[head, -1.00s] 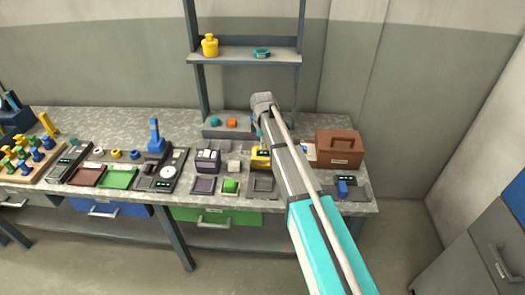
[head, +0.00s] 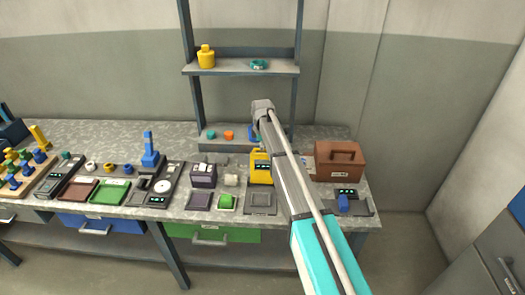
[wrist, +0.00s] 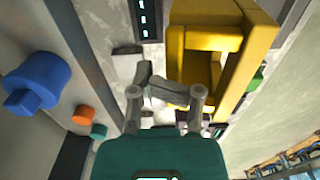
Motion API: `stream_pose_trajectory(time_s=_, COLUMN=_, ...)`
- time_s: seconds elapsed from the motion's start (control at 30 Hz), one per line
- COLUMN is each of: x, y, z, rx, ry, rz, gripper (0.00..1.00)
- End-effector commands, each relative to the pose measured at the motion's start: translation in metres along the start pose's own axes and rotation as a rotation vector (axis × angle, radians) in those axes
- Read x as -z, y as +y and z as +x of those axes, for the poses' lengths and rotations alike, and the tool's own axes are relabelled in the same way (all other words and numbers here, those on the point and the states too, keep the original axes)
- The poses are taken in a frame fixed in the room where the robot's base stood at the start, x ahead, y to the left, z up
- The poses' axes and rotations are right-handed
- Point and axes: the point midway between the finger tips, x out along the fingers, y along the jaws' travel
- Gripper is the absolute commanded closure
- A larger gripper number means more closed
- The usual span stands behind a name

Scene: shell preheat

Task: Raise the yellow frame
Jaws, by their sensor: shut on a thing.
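The yellow frame (head: 259,160) stands upright on the bench in the head view, left of my arm, with a small dark display at its front. In the wrist view the yellow frame (wrist: 252,50) fills the upper right, with an opening in its middle. My gripper (wrist: 166,92) is at the frame's near lower edge and is shut on it. The exact contact is partly hidden by the fingers.
A brown case (head: 338,165) stands right of my arm, behind a blue-knobbed device (head: 343,204). A dark boxy device (head: 203,175) is left of the frame. A shelf (head: 240,68) with a yellow weight stands behind. The wrist view shows a blue knob (wrist: 38,80) at left.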

Motion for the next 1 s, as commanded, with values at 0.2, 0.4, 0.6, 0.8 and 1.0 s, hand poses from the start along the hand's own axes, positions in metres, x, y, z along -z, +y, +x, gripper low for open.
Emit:
stream_pose_trajectory(time_s=0.2, x=0.0005, y=0.0000, z=0.0001, rx=0.000, ry=0.000, rz=-0.001, gripper=1.00)
stream_pose_trajectory(time_s=0.4, x=0.0009, y=-0.0003, z=0.0000, rx=0.000, ry=0.001, rz=-0.001, gripper=0.65)
stream_pose_trajectory(time_s=0.6, x=0.0013, y=-0.0007, z=-0.0001, rx=0.001, ry=0.001, rz=-0.002, gripper=0.49)
stream_pose_trajectory(time_s=0.8, x=0.0015, y=-0.0008, z=-0.0001, rx=0.001, ry=0.001, rz=-0.002, gripper=0.49)
stream_pose_trajectory(time_s=1.0, x=0.0016, y=0.0024, z=0.0003, rx=0.001, ry=0.001, rz=-0.002, gripper=0.49)
